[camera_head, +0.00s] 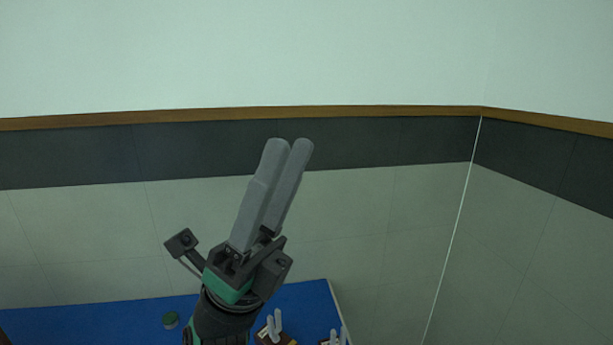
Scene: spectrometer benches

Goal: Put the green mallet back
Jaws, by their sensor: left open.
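I cannot make out a green mallet for certain in the head view. A small round green-topped thing (171,320) sits on the blue bench top at the lower left; I cannot tell whether it is part of the mallet. My left gripper (288,145) is raised in the middle of the view, its two long grey fingers pointing up and slightly right. It is open, with nothing visible between the fingers. My left arm and gripper hide part of the bench behind them. My right gripper is out of view.
The blue bench top (305,300) shows along the bottom, with its right edge near the middle. Small dark and brown holders with pale upright pieces stand on it, one (270,335) beside my arm and one at the bottom edge. Tiled floor and walls lie beyond.

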